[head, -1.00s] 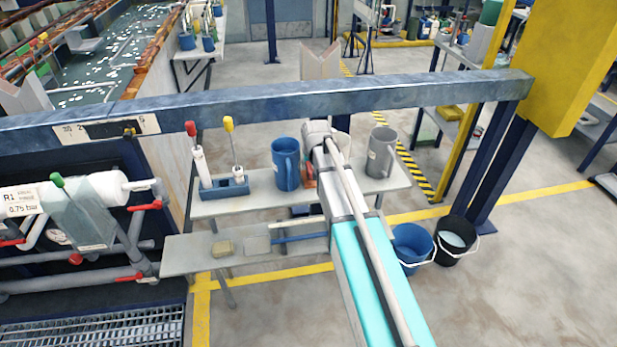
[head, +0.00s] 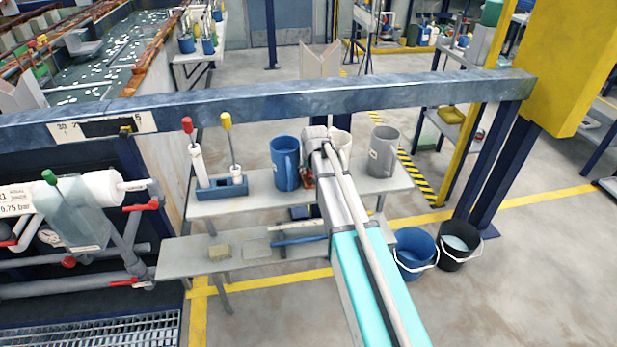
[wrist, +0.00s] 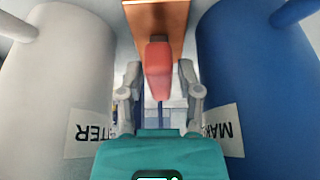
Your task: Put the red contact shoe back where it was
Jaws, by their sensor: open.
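The red contact shoe (wrist: 158,72) is in the middle of the wrist view, end towards me, against a copper-coloured plate (wrist: 155,18). I cannot tell whether the two are joined. My gripper (wrist: 160,68) is open, its fingers on either side of the red shoe in the picture, with visible gaps and no clear contact. A white jug (wrist: 55,75) stands at left and a blue jug (wrist: 240,70) at right, both close to the fingers. In the head view a little red of the shoe (head: 308,182) shows beside the blue jug (head: 285,163); my arm hides the gripper.
A grey jug (head: 382,155) stands right of my arm on the bench's upper shelf. A blue holder (head: 222,188) with red- and yellow-topped tools stands left. The lower shelf (head: 185,258) holds a sponge-like block (head: 220,250). Buckets (head: 412,245) stand on the floor.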

